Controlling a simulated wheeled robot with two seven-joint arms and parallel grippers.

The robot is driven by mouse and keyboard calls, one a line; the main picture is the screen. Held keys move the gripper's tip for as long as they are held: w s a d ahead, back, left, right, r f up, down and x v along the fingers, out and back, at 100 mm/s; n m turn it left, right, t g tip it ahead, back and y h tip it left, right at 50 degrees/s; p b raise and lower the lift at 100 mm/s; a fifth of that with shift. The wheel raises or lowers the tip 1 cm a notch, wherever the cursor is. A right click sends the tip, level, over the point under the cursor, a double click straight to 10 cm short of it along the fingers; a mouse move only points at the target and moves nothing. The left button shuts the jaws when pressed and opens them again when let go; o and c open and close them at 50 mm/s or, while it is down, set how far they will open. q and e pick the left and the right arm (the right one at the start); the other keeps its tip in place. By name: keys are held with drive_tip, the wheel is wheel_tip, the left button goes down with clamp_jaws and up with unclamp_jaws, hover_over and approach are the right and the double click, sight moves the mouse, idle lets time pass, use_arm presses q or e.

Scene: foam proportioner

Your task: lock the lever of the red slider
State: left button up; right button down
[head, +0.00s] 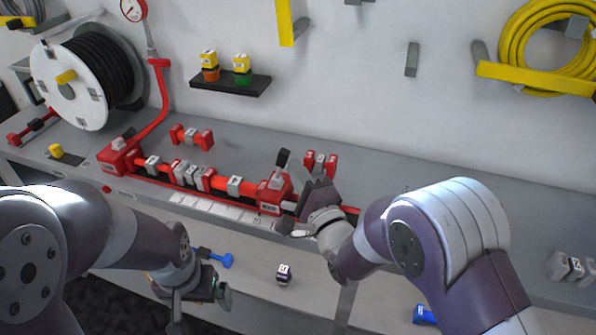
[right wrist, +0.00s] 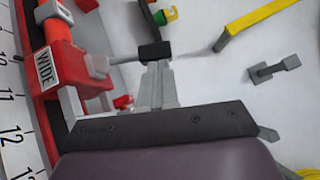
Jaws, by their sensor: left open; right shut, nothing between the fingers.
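The red slider (head: 270,193) sits on the red rail at the bench front, and its label reads WIDE in the right wrist view (right wrist: 48,68). Its lever has a dark handle (head: 283,158) that stands up above the slider. The handle shows as a black block (right wrist: 155,51) in the right wrist view. My right gripper (head: 310,182) is shut and empty, just right of the slider. Its fingers (right wrist: 156,85) point at the handle and appear close to it; contact cannot be told. My left gripper (head: 197,289) is open and empty, low in front of the bench.
A red end block (head: 118,158) with a dark lever stands at the rail's left end. Several grey and red pieces (head: 192,174) sit along the rail. A red-and-grey piece (head: 320,163) stands behind my right gripper. The bench to the right is mostly clear.

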drive_tip(key=a+n+g+h+p, duration=0.1)
drive_tip(key=a+n+g+p, duration=0.1)
drive_tip(key=p, duration=0.2)
drive_tip(key=w+a+r+n+g+h+p, duration=0.1)
drive_tip(key=a+n+g+h+p, duration=0.1)
drive_tip(key=p, duration=0.3)
drive_tip(key=w+a+r+n+g+h+p, duration=0.1)
drive_tip(key=a+n+g+h+p, duration=0.1)
drive_tip(key=a+n+p, duration=0.1)
drive_tip(key=shift+w+a+g+p, duration=0.3)
drive_tip(key=shift+a+p, duration=0.2)
drive_tip(key=shift+p, duration=0.3)
drive_tip(key=shift+w+a+f, duration=0.25)
drive_tip(key=shift+a+f, duration=0.05)
drive_tip(key=shift+a, duration=0.35)
drive_tip(key=shift+r, duration=0.1)
